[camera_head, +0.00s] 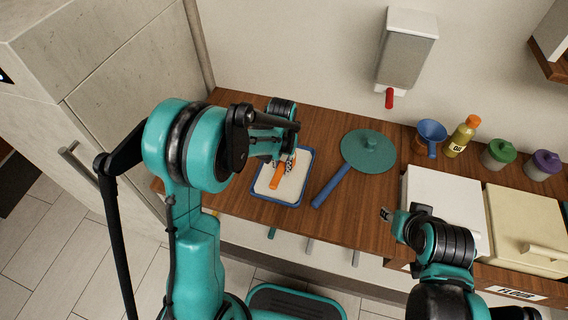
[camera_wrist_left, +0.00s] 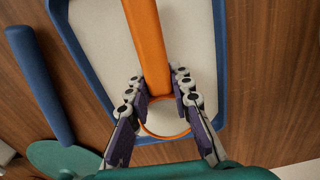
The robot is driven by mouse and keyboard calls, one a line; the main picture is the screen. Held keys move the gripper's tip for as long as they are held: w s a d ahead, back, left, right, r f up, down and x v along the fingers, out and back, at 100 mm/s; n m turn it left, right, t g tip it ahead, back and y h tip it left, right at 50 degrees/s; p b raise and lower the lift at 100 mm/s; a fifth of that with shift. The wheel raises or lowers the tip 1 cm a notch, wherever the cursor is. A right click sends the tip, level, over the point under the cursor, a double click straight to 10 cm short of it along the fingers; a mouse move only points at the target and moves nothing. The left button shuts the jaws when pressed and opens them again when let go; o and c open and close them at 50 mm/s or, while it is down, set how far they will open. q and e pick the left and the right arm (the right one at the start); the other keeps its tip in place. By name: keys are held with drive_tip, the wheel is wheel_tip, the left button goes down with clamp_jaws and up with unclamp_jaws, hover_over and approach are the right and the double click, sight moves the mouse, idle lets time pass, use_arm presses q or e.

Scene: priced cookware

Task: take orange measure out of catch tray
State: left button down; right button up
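The orange measure (camera_head: 277,176) lies over the white floor of the blue-rimmed catch tray (camera_head: 309,164). In the left wrist view its long handle (camera_wrist_left: 150,45) runs away from me, with its round cup rim (camera_wrist_left: 165,136) between my fingers. My left gripper (camera_wrist_left: 159,88) has one finger on each side of the handle, close to where it joins the cup. Whether the pads press on it does not show clearly. In the head view the left gripper (camera_head: 284,158) partly hides the measure. My right gripper (camera_head: 387,214) is near the white bin, far from the tray; its fingers are too small to judge.
A blue funnel (camera_head: 432,131), an oil bottle (camera_head: 461,138) and lidded jars stand farther right. White and cream bins (camera_head: 447,188) fill the right side. A dispenser (camera_head: 405,50) hangs on the wall.

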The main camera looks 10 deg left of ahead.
sight(283, 164)
use_arm(q)
drive_tip(key=shift+r, duration=0.2)
idle(0.3)
drive_tip(key=shift+d+r+p, duration=0.1)
drive_tip(key=shift+r+p, duration=0.9)
drive_tip(key=shift+r, duration=1)
drive_tip(key=s+d+r+p, duration=0.3)
drive_tip(key=d+r, duration=0.3)
drive_tip(key=d, duration=0.4)
drive_tip(key=shift+s+d+r, duration=0.3)
drive_tip(key=shift+d, duration=0.1)
